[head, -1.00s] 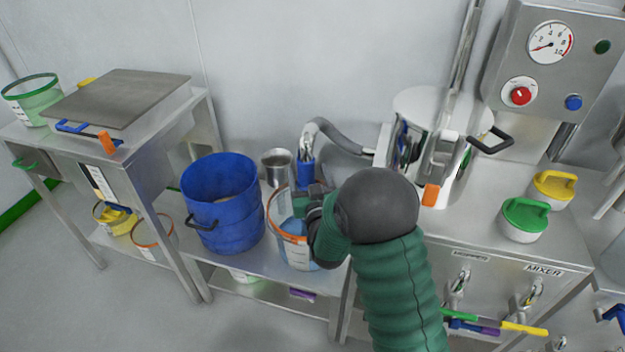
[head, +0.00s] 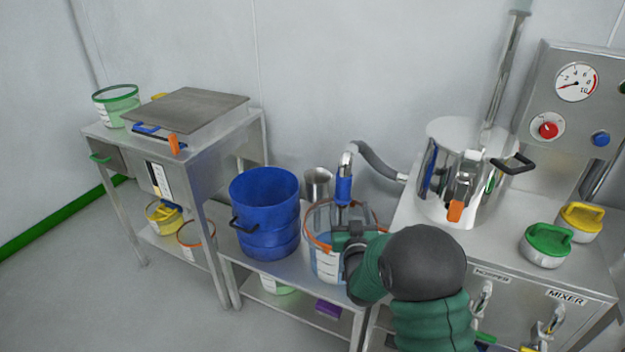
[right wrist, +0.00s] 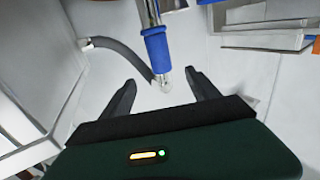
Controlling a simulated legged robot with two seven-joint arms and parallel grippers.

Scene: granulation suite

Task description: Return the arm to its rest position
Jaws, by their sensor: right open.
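My right arm in its green sleeve reaches in from the lower right in the head view. Its gripper (head: 350,228) is at the orange-rimmed clear bucket (head: 325,262), close to the blue-sleeved spout (head: 343,188). In the right wrist view the two dark fingers (right wrist: 160,95) are spread apart with nothing between them. The blue sleeve (right wrist: 157,52) with its metal tip shows just beyond them. My arm hides part of the bucket. My left gripper is not in view.
A steel pot (head: 455,140) and green (head: 545,246) and yellow (head: 580,222) lidded items stand on the right counter. A scale table (head: 200,155) is at left. Floor at lower left is clear.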

